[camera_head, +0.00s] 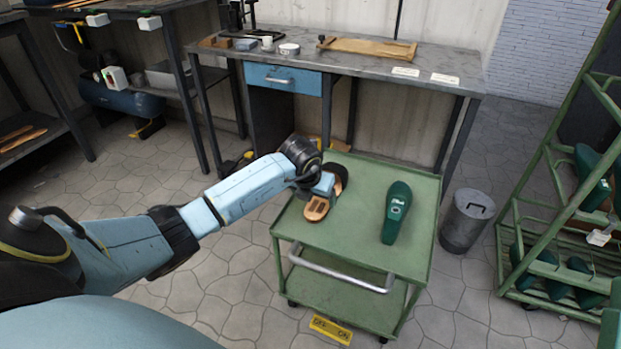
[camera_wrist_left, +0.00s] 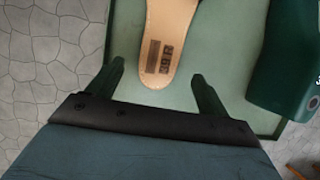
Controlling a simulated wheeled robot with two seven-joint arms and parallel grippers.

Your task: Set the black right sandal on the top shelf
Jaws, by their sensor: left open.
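A sandal with a tan footbed (camera_head: 316,209) and a black upper part lies on the top of the green cart (camera_head: 345,238). My left gripper (camera_head: 322,187) is over it and hides its middle. In the left wrist view, the tan footbed (camera_wrist_left: 166,45) shows its heel end with dark printed marks. My left gripper (camera_wrist_left: 158,73) is open there, with its fingers spread to either side of the heel end. I cannot tell how far above the cart the fingers are. My right gripper is not in view.
A dark green shoe last (camera_head: 397,210) lies on the cart, right of the sandal. A green rack (camera_head: 540,165) with several green lasts stands at the right. A grey bin (camera_head: 467,221) is between cart and rack. A workbench (camera_head: 345,65) stands behind.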

